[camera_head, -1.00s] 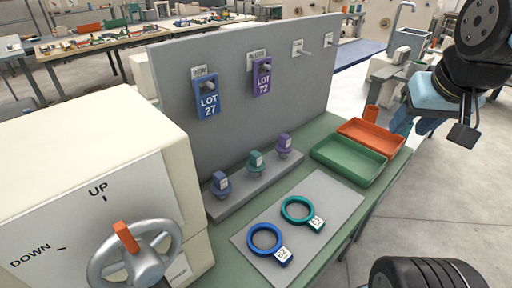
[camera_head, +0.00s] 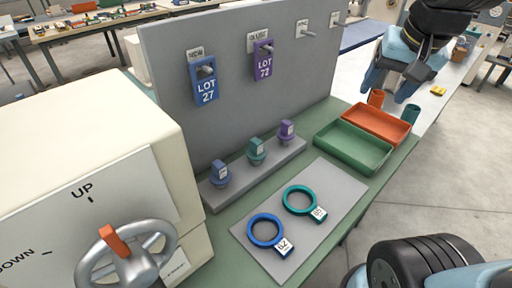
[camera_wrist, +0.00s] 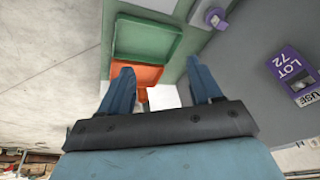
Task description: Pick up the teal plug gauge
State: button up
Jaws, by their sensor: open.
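The teal plug gauge (camera_head: 256,149) stands upright in the grey rack (camera_head: 262,172), between a blue plug gauge (camera_head: 220,173) and a purple plug gauge (camera_head: 286,131). A teal ring (camera_head: 299,199) with a white tag lies on the grey mat in front of the rack. My gripper (camera_head: 388,88) is open and empty, raised over the far right end of the bench and well apart from the rack. In the wrist view my gripper (camera_wrist: 162,88) shows both blue fingers spread. The teal plug gauge is not visible there.
A green tray (camera_head: 352,150) and an orange tray (camera_head: 372,124) sit under and beside my gripper. A grey upright panel (camera_head: 225,110) with lot tags rises behind the rack. A blue ring (camera_head: 264,231) lies on the mat (camera_head: 335,187). A cream machine with a handwheel (camera_head: 125,258) stands left.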

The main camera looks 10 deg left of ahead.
jog(key=w+a+f+m+g, duration=0.25)
jog(key=w+a, duration=0.25)
jog(key=a, duration=0.6)
jog(key=m+g, duration=0.2)
jog(key=m, duration=0.2)
send_near(256, 140)
jog(key=shift+n+h, duration=0.25)
jog(key=shift+h, duration=0.15)
jog(key=f, duration=1)
jog(key=shift+s+a+f, duration=0.2)
jog(key=shift+a, duration=0.1)
jog(key=shift+c, duration=0.5)
jog(key=c, duration=1)
jog(key=shift+r, duration=0.15)
